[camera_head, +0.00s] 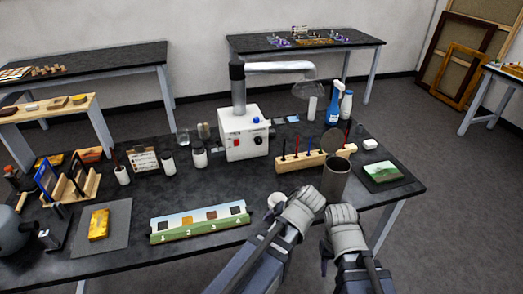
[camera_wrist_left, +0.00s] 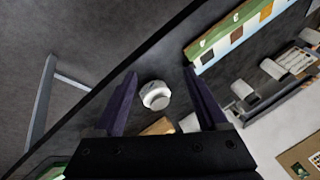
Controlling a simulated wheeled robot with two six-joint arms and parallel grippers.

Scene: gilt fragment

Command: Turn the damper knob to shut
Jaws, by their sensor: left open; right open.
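A white box (camera_head: 243,134) with a grey pipe and a silver duct stands at the back middle of the black table. Its front bears a dark round knob (camera_head: 257,140), a red part and a blue part; I cannot read which way the knob is turned. My left gripper (camera_wrist_left: 160,73) is open and empty, with a small white round jar (camera_wrist_left: 155,95) below and between its fingers. My right gripper (camera_head: 327,245) is open near the front right table edge, its fingers mostly hidden. Both grippers are well in front of the box and apart from the knob.
A wooden rack with several coloured tools (camera_head: 303,160) and a metal canister (camera_head: 335,178) stand right of the box. Bare tabletop lies between strip and box.

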